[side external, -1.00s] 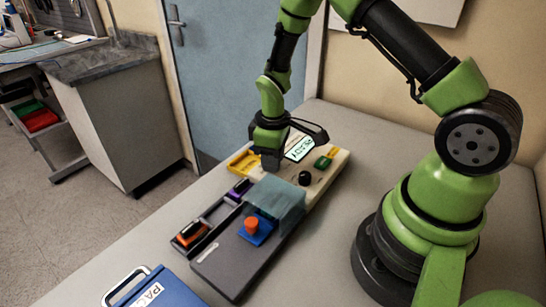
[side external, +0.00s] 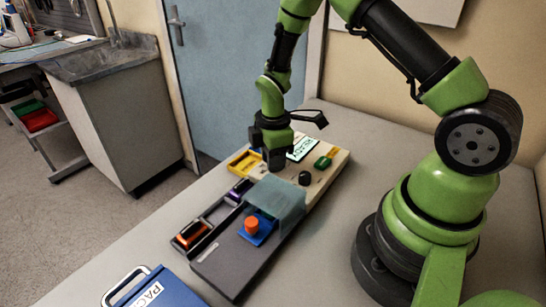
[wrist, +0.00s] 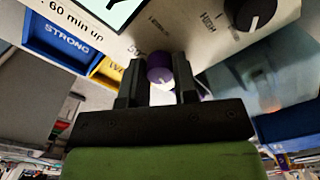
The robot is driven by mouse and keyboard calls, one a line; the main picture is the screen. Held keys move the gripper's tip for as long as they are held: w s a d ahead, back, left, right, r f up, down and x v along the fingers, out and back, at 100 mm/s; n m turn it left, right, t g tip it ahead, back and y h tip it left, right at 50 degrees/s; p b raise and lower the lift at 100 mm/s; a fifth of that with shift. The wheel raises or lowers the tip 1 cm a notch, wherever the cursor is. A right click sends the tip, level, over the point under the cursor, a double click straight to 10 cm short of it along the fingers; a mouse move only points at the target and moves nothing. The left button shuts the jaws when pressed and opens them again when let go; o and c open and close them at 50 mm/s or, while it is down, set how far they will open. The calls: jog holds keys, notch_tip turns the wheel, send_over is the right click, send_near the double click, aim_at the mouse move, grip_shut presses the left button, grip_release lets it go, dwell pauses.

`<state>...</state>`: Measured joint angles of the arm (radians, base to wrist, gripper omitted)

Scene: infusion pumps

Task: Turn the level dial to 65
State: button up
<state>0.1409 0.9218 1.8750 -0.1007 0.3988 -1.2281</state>
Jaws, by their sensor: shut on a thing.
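My gripper (wrist: 160,85) is shut on a small purple knob (wrist: 160,68), one finger on each side of it. A printed mark that looks like "50" sits on the panel beside the left finger; no level label is readable. In the side view my gripper (side external: 273,160) points down at the cream pump panel (side external: 322,182) and hides the purple knob. A black knob (side external: 305,178) stands on the panel to the right of my gripper. It also shows in the wrist view (wrist: 250,12), with a white pointer line and "HIGH" printed near it.
A display (side external: 303,148) is on the panel behind my gripper. A green part (side external: 322,163) lies right of it. A translucent cover (side external: 275,199) stands in front, near an orange button (side external: 251,224). Yellow (side external: 243,162) and purple-holding bins line the left side. A blue case (side external: 157,290) is front left.

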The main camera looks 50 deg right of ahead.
dwell(0.4)
jog(key=o, duration=0.9)
jog(key=shift+o, duration=0.2)
notch_tip(320, 180, up, 10)
jog(key=s+a+r+m+t, duration=0.2)
jog(key=s+r+m, duration=0.1)
jog(key=r, duration=0.3)
jog(key=s+a+r+m+t, duration=0.1)
jog(key=s+a+r+m, duration=0.1)
jog(key=s+r+m, duration=0.3)
jog(key=s+a+r+m+t+y, duration=0.2)
jog(key=s+a+r+m+t, duration=0.1)
jog(key=s+r+m, duration=0.3)
jog(key=shift+s+r+m+t, duration=0.15)
jog(key=shift+s+m+t, duration=0.55)
jog(key=shift+s, duration=0.55)
